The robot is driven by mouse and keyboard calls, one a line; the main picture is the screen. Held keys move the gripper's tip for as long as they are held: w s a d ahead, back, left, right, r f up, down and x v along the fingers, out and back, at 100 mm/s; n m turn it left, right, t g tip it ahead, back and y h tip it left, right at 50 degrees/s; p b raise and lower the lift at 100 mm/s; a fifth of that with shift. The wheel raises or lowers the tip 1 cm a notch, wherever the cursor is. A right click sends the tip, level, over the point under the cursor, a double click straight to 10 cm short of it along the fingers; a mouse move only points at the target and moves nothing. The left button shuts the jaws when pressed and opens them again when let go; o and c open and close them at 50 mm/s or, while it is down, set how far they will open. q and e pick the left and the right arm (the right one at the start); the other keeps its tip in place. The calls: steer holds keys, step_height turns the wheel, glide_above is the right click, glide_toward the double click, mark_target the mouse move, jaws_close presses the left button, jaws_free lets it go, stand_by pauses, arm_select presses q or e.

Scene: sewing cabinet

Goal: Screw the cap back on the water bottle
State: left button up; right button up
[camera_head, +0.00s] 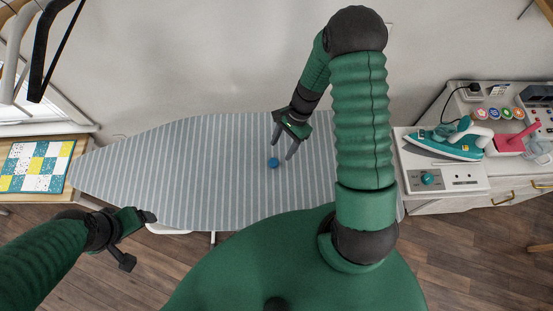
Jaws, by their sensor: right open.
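A small round blue thing (273,162), which looks like the cap, is on the striped ironing board (215,150) near its middle. I cannot make out a water bottle in this view, and cannot tell whether one is under the blue thing. My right gripper (283,149) is open and empty, its fingers pointing down just above and right of the blue thing in the picture. It looks apart from the blue thing. My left gripper (138,240) is open and empty at the lower left, off the board's front edge.
A teal iron (447,141) stands on a white unit with a teal knob (430,178) at the right. A patchwork piece (36,165) lies on a table at the left. The board's left part is clear.

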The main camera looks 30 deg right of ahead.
mark_target(275, 161)
steer(key=shift+a+r, duration=0.15)
steer(key=shift+a, duration=0.5)
steer(key=shift+s+a+f+p, duration=0.2)
steer(key=shift+a+f+p, duration=0.3)
steer(key=shift+a+f, duration=0.1)
steer(key=shift+s+a+f+p, duration=0.15)
steer(key=shift+a+f+p, duration=0.3)
steer(key=shift+a+f, duration=0.15)
step_height(275, 161, down, 2)
steer(key=shift+f, duration=0.1)
steer(key=shift+d+f, duration=0.15)
steer(key=shift+d, duration=0.4)
steer(key=shift+a, duration=0.1)
steer(key=shift+w+a, duration=0.1)
steer(key=shift+a, duration=0.3)
steer(key=c, duration=0.7)
jaws_close()
arm_select(q)
steer(key=shift+a+r, duration=0.75)
steer(key=shift+r, duration=0.05)
arm_select(e)
steer(key=shift+d, duration=0.25)
